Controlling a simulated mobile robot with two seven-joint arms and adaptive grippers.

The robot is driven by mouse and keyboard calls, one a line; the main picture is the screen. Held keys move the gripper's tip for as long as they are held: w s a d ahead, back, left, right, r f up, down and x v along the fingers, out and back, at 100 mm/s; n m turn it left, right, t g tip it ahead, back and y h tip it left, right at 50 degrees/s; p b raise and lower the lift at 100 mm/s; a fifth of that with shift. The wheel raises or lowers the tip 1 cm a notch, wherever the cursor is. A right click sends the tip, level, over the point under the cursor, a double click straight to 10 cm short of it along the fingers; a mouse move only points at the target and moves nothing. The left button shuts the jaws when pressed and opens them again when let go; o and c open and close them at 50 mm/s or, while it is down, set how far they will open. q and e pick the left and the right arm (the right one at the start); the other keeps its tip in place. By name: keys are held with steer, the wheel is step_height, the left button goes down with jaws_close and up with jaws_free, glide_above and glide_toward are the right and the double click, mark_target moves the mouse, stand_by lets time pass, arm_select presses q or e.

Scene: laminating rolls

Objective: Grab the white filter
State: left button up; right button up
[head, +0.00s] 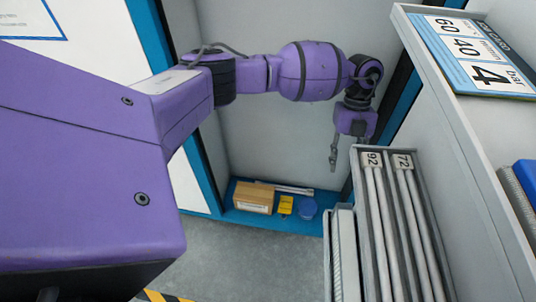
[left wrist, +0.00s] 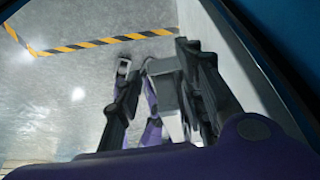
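A pale, finely ribbed panel (head: 344,256), which may be the white filter, stands upright at the left of the grey rack in the head view. Its lower part is cut off by the frame. My left gripper (head: 335,158) hangs with its fingers pointing down, above and slightly left of the rack's far end, apart from the panel. In the left wrist view my left gripper (left wrist: 154,60) has its two dark fingers spread wide, with nothing held between them. I cannot identify the filter in that view. My right gripper is not in view.
The grey rack (head: 420,205) holds several long rolls under labels 92 and 72. A tall pale panel (head: 455,135) stands to its right. A cardboard box (head: 253,197), yellow item (head: 286,205) and blue round item (head: 307,208) lie on a blue ledge. Grey floor (head: 250,260) is open.

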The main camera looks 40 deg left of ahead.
mark_target(346, 204)
arm_select(q)
steer(key=s+d+f, duration=0.1)
steer(key=s+d, duration=0.1)
steer(key=s, duration=0.1)
steer(key=s+d+f, duration=0.2)
steer(key=s+d, duration=0.1)
steer(key=s+d+f+p, duration=0.1)
steer(key=s+d, duration=0.1)
steer(key=s, duration=0.1)
steer(key=shift+s+d+f, duration=0.25)
steer(key=shift+s+f, duration=0.05)
steer(key=shift+s, duration=0.1)
steer(key=shift+w+r, duration=0.1)
jaws_close()
